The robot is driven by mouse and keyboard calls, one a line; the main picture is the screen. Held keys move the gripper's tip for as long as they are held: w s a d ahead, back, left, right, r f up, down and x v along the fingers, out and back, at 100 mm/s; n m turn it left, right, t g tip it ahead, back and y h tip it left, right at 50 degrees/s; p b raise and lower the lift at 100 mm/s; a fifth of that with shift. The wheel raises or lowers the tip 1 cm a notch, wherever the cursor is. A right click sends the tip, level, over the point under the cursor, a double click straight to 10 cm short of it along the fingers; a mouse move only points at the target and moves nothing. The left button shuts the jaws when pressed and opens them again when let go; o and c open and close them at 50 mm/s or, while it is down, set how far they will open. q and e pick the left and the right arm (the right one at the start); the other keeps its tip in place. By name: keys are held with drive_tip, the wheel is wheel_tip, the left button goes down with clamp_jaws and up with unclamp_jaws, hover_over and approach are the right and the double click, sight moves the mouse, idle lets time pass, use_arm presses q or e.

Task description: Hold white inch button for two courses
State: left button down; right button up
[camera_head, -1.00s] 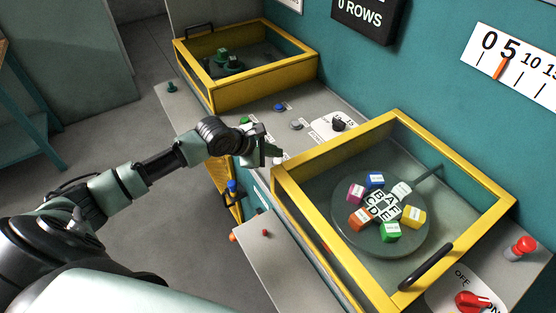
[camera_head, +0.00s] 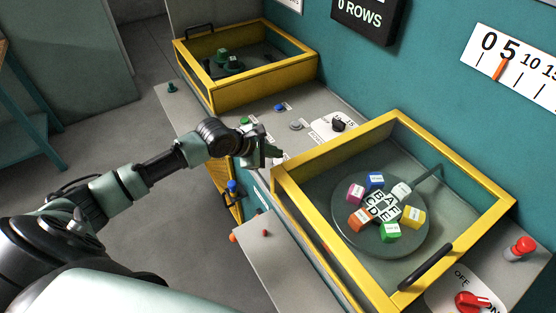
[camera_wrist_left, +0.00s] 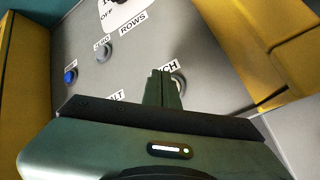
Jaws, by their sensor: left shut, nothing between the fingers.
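The white inch button (camera_wrist_left: 178,84) shows partly in the left wrist view beside a label ending in "CH". My left gripper's fingers cover part of it. My left gripper (camera_wrist_left: 162,88) is shut and empty, with its tips right at the button; I cannot tell whether they press it. In the head view my left gripper (camera_head: 273,153) is over the grey panel, beside the near corner of the yellow-framed guard, and hides most of the button. The black display (camera_head: 362,16) reads "0 ROWS". My right gripper is not in view.
A yellow-framed guard (camera_head: 290,205) encloses a turntable with coloured blocks. Another yellow frame (camera_head: 265,88) stands at the back left. A blue button (camera_wrist_left: 70,76), a grey button (camera_wrist_left: 103,53) and a dial (camera_head: 338,125) are nearby. A red knob (camera_head: 473,301) and red button (camera_head: 525,246) sit right.

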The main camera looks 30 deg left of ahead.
sight(275, 162)
use_arm(q)
drive_tip(key=shift+f, duration=0.25)
drive_tip(key=shift+f, duration=0.65)
idle(3.1)
drive_tip(key=shift+r+p, duration=0.1)
drive_tip(key=shift+p, duration=0.25)
idle(1.3)
drive_tip(key=shift+r+p, duration=0.9)
drive_tip(key=shift+p, duration=0.35)
wheel_tip(275, 162, up, 5)
drive_tip(key=p, duration=0.6)
drive_tip(key=shift+r, duration=0.1)
